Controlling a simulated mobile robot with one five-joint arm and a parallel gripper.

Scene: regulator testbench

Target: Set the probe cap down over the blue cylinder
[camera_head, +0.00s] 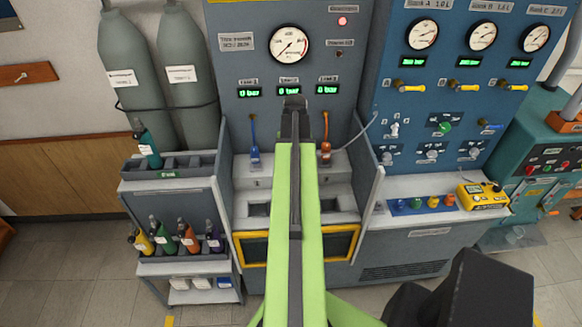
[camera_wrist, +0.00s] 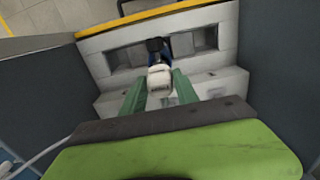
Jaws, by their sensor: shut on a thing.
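My gripper (camera_wrist: 160,88) points down into the bench bay, with its two green fingers on either side of a pale white piece (camera_wrist: 160,76), likely the probe cap. The fingers are shut on it. Just beyond the white piece, a dark-topped thing with a blue side (camera_wrist: 158,50) shows in the wrist view, likely the blue cylinder. The white piece overlaps it in the picture, so I cannot tell whether they touch. In the head view my arm covers the middle of the bay, and the cap and cylinder are hidden.
The bay has a grey stepped block (camera_wrist: 215,85), side walls and a yellow front edge (camera_head: 352,246). A blue connector (camera_head: 254,152) and an orange connector (camera_head: 325,150) hang at the back. A rack of small bottles (camera_head: 181,250) stands left; a yellow meter (camera_head: 482,195) lies right.

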